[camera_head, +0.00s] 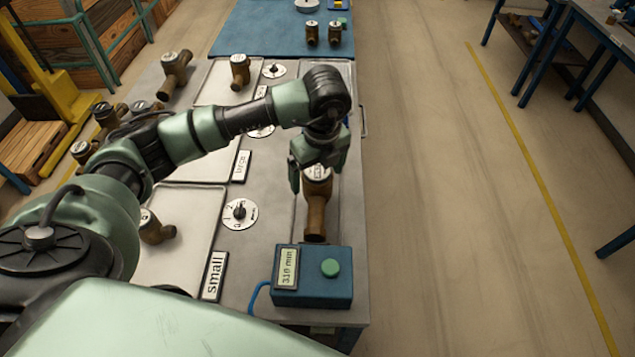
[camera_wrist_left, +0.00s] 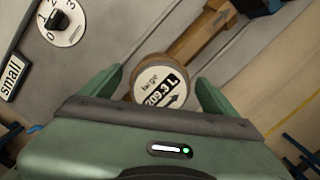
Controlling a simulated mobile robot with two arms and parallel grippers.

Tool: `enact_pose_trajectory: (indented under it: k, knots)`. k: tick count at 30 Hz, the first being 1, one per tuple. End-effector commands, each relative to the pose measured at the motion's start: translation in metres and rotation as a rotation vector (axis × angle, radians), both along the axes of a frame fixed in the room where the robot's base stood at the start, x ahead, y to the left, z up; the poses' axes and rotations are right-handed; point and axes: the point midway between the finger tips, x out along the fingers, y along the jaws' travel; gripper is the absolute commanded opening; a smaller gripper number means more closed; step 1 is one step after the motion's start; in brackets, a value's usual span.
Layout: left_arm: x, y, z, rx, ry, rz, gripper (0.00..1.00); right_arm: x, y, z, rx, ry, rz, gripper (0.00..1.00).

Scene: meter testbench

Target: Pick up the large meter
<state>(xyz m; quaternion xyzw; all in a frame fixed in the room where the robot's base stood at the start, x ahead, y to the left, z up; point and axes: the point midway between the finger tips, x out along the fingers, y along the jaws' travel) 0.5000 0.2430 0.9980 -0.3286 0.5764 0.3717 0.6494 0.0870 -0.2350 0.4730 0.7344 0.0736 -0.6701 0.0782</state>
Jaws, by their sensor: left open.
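A brass meter (camera_head: 316,214) with a round white dial top stands on the right-hand strip of the bench, behind the blue measuring box. Its dial (camera_wrist_left: 158,92) shows in the left wrist view, with a small word that looks like "large" and a reading near 209.3 L. My left gripper (camera_head: 318,172) is right above it, pointing down, with the fingers open on either side of the dial. In the left wrist view the open fingers (camera_wrist_left: 158,84) flank the dial with gaps visible. My right gripper is not in view.
The blue box (camera_head: 311,290) with a green button and display stands just in front of the meter. A "small" label (camera_head: 214,276) and a dial knob (camera_head: 239,213) lie left. Other brass meters (camera_head: 240,72) stand on the bench, several at left. A blue mat (camera_head: 270,35) is behind.

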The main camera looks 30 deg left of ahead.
Motion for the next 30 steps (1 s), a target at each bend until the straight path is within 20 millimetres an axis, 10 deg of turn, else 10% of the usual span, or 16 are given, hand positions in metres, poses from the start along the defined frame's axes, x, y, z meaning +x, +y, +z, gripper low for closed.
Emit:
enact_pose_trajectory:
  k: [12,21,30]
  knots:
    - [0.002,0.002,-0.019,-0.001,-0.002,0.001,0.87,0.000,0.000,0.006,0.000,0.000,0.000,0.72]
    - [0.002,0.002,-0.018,-0.001,-0.002,0.001,0.03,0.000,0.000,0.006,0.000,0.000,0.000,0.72]
    - [0.004,0.002,-0.014,-0.003,-0.009,0.001,0.00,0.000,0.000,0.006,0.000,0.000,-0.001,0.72]
